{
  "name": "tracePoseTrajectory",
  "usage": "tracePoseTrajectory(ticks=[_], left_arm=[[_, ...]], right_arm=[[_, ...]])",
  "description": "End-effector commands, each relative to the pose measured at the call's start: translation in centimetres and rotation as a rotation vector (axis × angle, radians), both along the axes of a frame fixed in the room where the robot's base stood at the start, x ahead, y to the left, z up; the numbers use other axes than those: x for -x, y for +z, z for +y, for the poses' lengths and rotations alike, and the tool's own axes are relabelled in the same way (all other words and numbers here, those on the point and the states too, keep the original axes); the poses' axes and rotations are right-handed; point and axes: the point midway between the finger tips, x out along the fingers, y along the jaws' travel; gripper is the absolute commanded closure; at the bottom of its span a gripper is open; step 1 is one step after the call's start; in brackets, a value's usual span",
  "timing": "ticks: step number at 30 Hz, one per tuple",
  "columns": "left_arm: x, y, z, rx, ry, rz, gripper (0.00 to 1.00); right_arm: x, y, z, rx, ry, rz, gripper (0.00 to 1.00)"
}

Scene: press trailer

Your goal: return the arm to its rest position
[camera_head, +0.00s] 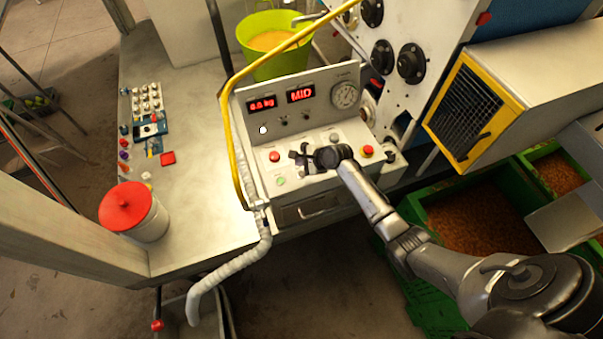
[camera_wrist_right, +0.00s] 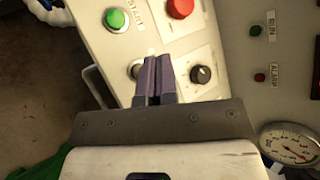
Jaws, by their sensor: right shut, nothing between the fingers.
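My right arm (camera_head: 375,200) reaches in from the lower right in the head view. Its gripper (camera_head: 300,157) is over the sloped face of the control panel (camera_head: 296,207). In the right wrist view the gripper's fingers (camera_wrist_right: 153,75) are shut together with nothing between them. They are in front of the panel between a round metal part at their left and a black knob (camera_wrist_right: 201,74). I cannot tell whether the fingertips touch the panel. A green button (camera_wrist_right: 115,19) and a red button (camera_wrist_right: 180,8) are beyond the fingertips. My left gripper is not in view.
A yellow rail (camera_head: 232,140) and a pale hose (camera_head: 228,268) run along the panel's left side. A red-lidded jar (camera_head: 146,218) stands on the bench at left. A green bucket (camera_head: 285,66) stands behind the panel. Green crates (camera_head: 412,209) of grain lie at right beneath the machine.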

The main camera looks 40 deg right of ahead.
Motion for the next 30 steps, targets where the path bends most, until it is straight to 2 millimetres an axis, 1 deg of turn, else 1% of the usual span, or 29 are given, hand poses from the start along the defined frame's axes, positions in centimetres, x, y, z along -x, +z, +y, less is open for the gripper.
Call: tracePoseTrajectory(ticks=[11, 14, 17, 20, 22, 23, 26, 29, 30], left_arm=[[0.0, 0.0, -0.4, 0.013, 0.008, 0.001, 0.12], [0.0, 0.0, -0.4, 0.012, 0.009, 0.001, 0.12], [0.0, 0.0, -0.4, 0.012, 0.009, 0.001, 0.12], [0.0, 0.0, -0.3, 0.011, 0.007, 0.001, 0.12], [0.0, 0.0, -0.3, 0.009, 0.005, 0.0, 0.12], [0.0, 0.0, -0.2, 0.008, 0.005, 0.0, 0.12], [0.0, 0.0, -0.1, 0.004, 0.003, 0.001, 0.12], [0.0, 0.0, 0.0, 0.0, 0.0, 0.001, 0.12], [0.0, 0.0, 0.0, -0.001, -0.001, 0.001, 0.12]], right_arm=[[0.0, 0.0, 0.0, 0.001, 0.001, -0.001, 1.0], [0.0, 0.0, 0.0, 0.025, 0.026, -0.01, 1.0], [0.1, -0.1, 0.1, 0.098, 0.11, -0.034, 1.0], [0.7, -0.5, 0.3, 0.224, 0.275, -0.05, 1.0], [1.4, -1.0, 0.2, 0.35, 0.432, -0.049, 1.0], [1.6, -0.9, 0.2, 0.41, 0.504, -0.054, 1.0], [1.9, 1.2, 0.1, 0.643, 0.757, -0.097, 1.0], [2.1, 5.1, 0.6, 0.911, 1.019, -0.149, 1.0], [2.2, 7.2, 1.1, 1.032, 1.121, -0.171, 1.0]])
